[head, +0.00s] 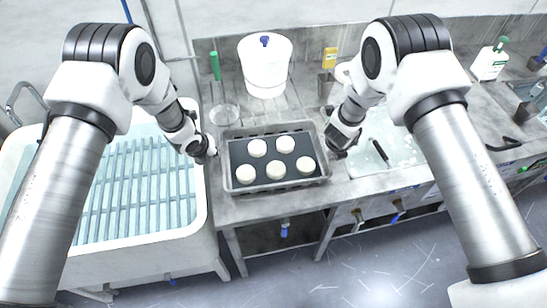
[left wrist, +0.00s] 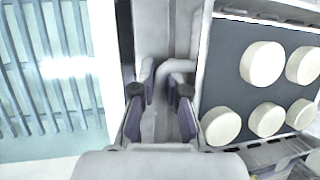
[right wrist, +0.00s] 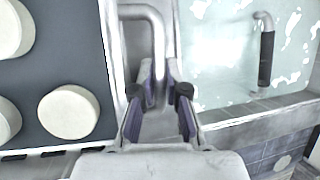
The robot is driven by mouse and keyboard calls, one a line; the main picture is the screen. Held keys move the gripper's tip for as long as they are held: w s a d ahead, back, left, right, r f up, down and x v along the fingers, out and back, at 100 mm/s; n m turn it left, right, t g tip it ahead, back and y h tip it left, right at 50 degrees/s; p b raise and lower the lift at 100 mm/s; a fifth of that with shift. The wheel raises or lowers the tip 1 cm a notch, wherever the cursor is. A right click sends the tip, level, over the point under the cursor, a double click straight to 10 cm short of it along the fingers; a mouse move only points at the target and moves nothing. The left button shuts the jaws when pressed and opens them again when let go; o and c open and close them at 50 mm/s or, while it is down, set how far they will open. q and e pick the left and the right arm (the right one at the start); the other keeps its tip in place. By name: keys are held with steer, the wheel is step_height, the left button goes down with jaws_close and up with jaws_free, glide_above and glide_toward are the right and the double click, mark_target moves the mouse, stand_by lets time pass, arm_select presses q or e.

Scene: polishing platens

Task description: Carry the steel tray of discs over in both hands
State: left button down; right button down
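The steel tray (head: 232,187) lies on the counter, with a dark mat and several round cream discs (head: 276,170) in it. My left gripper (head: 207,153) is at the tray's left end. In the left wrist view its fingers (left wrist: 160,95) are apart, with the bent tray handle (left wrist: 176,66) at the gap between them. My right gripper (head: 336,148) is at the right end. In the right wrist view its fingers (right wrist: 159,92) are apart around the lower part of the other handle (right wrist: 158,45). I see no finger pressed onto either handle.
A white basin (head: 205,215) with pale blue slats is left of the counter. A white bucket (head: 265,65) stands behind the tray. A wet pale board (head: 395,150) with a black-handled tool (head: 380,150) lies to the right. A glass dish (head: 223,115) is behind the left end.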

arm_select(q)
steer(key=shift+r, duration=0.15)
arm_select(e)
steer(key=shift+r, duration=0.15)
arm_select(q)
steer(key=shift+r, duration=0.1)
arm_select(e)
steer(key=shift+r, duration=0.1)
